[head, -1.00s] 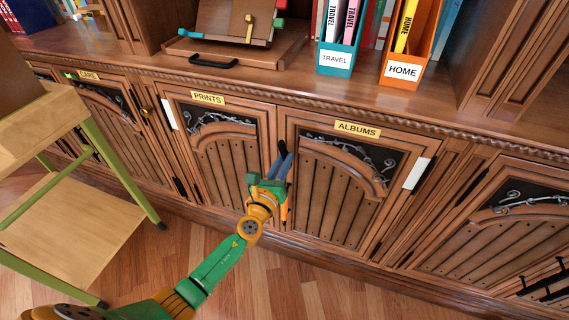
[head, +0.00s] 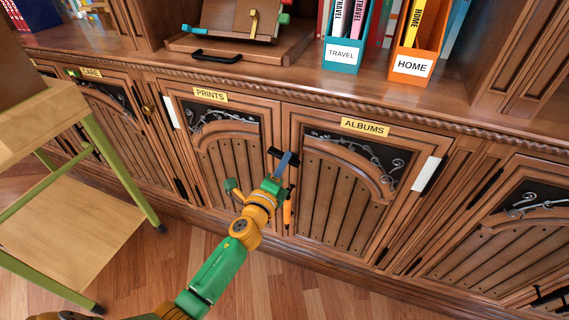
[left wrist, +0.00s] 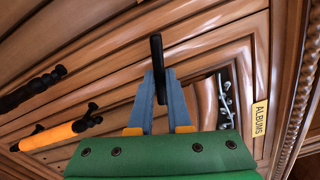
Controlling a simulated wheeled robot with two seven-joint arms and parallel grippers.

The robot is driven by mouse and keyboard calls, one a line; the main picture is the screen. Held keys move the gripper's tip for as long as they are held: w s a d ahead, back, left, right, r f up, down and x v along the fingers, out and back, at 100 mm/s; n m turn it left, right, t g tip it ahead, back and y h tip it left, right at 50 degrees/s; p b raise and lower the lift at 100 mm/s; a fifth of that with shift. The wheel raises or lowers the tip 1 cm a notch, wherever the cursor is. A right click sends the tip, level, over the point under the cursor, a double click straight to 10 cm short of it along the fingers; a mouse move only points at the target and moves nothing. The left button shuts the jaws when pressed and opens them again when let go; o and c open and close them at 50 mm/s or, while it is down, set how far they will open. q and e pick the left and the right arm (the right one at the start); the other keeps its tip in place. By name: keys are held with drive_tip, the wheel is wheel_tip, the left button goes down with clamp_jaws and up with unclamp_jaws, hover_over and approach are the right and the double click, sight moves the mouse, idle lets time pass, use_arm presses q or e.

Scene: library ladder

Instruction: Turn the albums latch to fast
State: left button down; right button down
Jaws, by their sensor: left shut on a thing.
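The albums door (head: 340,195) is shut, under a yellow ALBUMS label (head: 365,127); the label also shows in the left wrist view (left wrist: 260,118). The albums latch, a small black lever (head: 273,152), is at the door's upper left edge. My left gripper (head: 287,161) is shut on it, the blue fingers on either side. In the left wrist view the black latch (left wrist: 157,68) stands between the fingertips (left wrist: 160,85). It lies roughly sideways across the door edge; its pivot is partly hidden. An orange door handle (head: 287,212) hangs just below. My right gripper is out of view.
The prints door (head: 225,150) is directly left. A wooden step stand with green legs (head: 125,180) is at the left. Above, the shelf holds a teal TRAVEL box (head: 342,55) and an orange HOME box (head: 411,66). The floor before the albums door is clear.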

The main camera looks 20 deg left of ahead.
use_arm(q)
drive_tip(key=shift+f+n, duration=0.2)
drive_tip(key=shift+n, duration=1.7)
drive_tip(key=c, duration=0.9)
unclamp_jaws()
drive_tip(key=shift+o, duration=0.2)
drive_tip(key=shift+s, duration=0.1)
drive_tip(key=s, duration=0.7)
drive_tip(key=shift+a, duration=0.15)
